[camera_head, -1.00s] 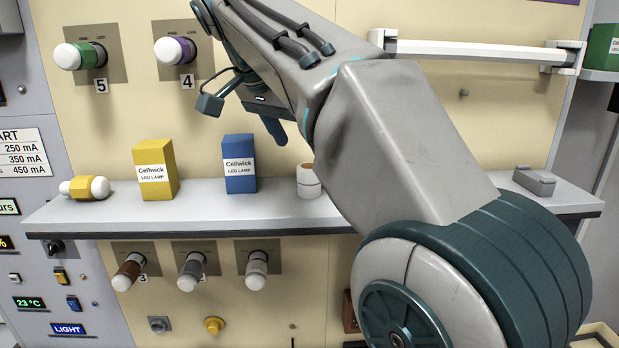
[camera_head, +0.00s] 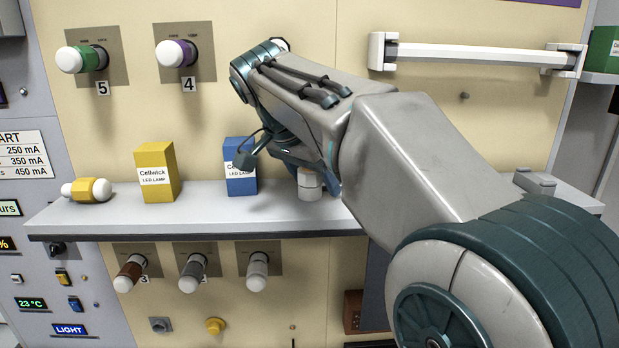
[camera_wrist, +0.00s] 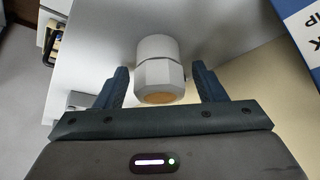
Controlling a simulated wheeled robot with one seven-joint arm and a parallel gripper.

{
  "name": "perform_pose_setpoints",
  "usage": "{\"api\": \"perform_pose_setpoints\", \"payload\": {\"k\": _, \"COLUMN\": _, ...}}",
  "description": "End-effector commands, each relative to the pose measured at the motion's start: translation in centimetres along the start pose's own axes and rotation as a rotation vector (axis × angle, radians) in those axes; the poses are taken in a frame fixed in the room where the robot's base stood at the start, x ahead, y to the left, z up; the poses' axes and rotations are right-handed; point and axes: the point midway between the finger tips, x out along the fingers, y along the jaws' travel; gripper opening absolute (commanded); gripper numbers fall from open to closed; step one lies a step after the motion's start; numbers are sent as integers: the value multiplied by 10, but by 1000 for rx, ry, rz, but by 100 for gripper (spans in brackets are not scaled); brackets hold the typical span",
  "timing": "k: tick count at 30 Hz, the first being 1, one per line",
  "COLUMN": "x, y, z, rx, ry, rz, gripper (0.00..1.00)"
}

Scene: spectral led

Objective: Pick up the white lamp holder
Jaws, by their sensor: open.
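The white lamp holder (camera_head: 309,185) stands upright on the grey shelf (camera_head: 220,205), right of the blue box. In the wrist view the white lamp holder (camera_wrist: 157,68) shows its faceted collar and a tan end, which faces the camera. My gripper (camera_wrist: 160,80) is open, with one dark finger on each side of the holder and visible space around it. In the head view my gripper (camera_head: 300,165) is over the holder, and its fingers are mostly hidden by my arm.
A blue Cellwick box (camera_head: 241,184) stands just left of the holder and shows at the wrist view's upper right. A yellow box (camera_head: 155,175) and a yellow-and-white lamp (camera_head: 86,190) are further left. A grey block (camera_head: 535,181) lies at the shelf's right end.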

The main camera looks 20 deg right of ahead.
Motion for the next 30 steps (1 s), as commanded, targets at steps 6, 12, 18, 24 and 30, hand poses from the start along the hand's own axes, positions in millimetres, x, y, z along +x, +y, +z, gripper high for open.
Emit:
{"api": "perform_pose_setpoints", "payload": {"k": 6, "x": 0, "y": 0, "z": 0, "rx": 0, "ry": 0, "rz": 0, "gripper": 36}}
{"api": "perform_pose_setpoints", "payload": {"k": 12, "x": 0, "y": 0, "z": 0, "rx": 0, "ry": 0, "rz": 0, "gripper": 15}}
{"api": "perform_pose_setpoints", "payload": {"k": 18, "x": -1, "y": 0, "z": 0, "rx": 0, "ry": 0, "rz": 0, "gripper": 15}}
{"api": "perform_pose_setpoints", "payload": {"k": 24, "x": -9, "y": 0, "z": -5, "rx": 1, "ry": 1, "rz": 0, "gripper": 15}}
{"api": "perform_pose_setpoints", "payload": {"k": 30, "x": -28, "y": -1, "z": -16, "rx": 3, "ry": 2, "rz": -1, "gripper": 15}}
